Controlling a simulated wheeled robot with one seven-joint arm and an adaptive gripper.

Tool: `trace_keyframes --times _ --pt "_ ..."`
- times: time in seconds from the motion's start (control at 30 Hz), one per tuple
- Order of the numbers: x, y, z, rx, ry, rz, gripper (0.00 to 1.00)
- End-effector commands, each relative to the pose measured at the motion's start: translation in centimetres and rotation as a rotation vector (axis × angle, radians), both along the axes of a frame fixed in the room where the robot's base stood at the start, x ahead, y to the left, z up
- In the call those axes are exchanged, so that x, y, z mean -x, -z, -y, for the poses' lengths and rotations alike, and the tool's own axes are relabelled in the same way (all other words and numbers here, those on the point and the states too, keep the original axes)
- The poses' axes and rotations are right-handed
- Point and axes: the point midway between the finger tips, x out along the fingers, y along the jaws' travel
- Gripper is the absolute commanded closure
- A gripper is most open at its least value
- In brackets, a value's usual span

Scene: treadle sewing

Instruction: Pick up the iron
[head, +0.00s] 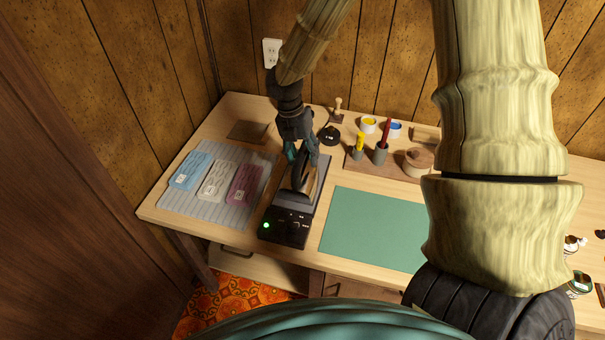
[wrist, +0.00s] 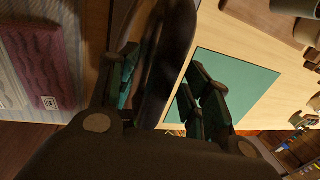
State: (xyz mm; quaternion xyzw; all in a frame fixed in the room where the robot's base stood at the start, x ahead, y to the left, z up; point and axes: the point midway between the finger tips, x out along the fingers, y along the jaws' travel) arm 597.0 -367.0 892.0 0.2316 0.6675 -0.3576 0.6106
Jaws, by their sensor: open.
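The dark iron (head: 301,176) rests on a black station (head: 286,226) with a lit green light, near the left of the table in the head view. My gripper (head: 303,156) is over it from above, with teal-lined fingers on either side of its upper part. In the wrist view, my gripper (wrist: 160,75) is open, and the dark curved handle of the iron (wrist: 172,50) passes between the fingers. The left finger is close to the handle, and a gap shows on the right. Contact cannot be told. The lower iron is mostly hidden in the wrist view.
A striped grey mat (head: 212,210) with blue, white and purple pieces lies left of the station. A green mat (head: 375,228) lies to its right. Behind stand a black round item (head: 330,135), a stamp (head: 338,112), and a wooden tray (head: 357,170) with cups and a lidded pot.

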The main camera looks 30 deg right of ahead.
Motion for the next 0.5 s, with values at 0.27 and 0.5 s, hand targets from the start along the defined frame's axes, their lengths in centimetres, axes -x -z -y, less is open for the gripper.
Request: trace_keyframes --times 0.27,0.5 --pt "0.02 0.16 0.01 0.001 0.0 -0.001 0.51" --pt "-0.01 0.33 0.0 0.0 0.0 0.0 0.51"
